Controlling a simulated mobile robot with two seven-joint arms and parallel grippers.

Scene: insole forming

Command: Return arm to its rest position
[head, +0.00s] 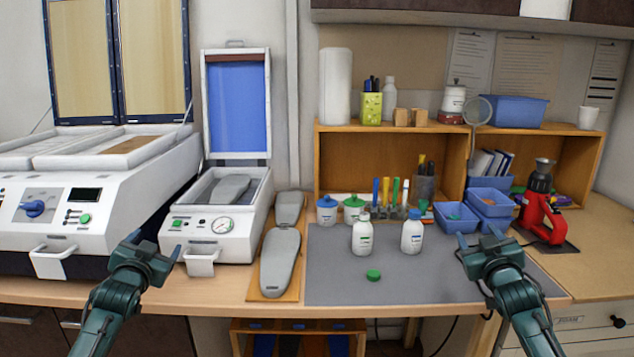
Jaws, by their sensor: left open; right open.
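My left gripper (150,254) is open and empty, in front of the bench edge between the large white machine and the small white press. My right gripper (481,240) is open and empty over the right part of the grey mat (330,285), below the blue bins. The small white press (212,222) has its lid raised, with a grey insole form (229,189) inside. Two more grey forms lie on a wooden board (268,293), a larger one (280,262) in front and a smaller one (289,208) behind.
Two white bottles (362,236) (411,232) stand upright on the mat, with a green cap (374,275) lying in front. Blue bins (455,217) and a red tool (540,205) stand at the right. The large white machine (90,205) fills the left, its lid raised.

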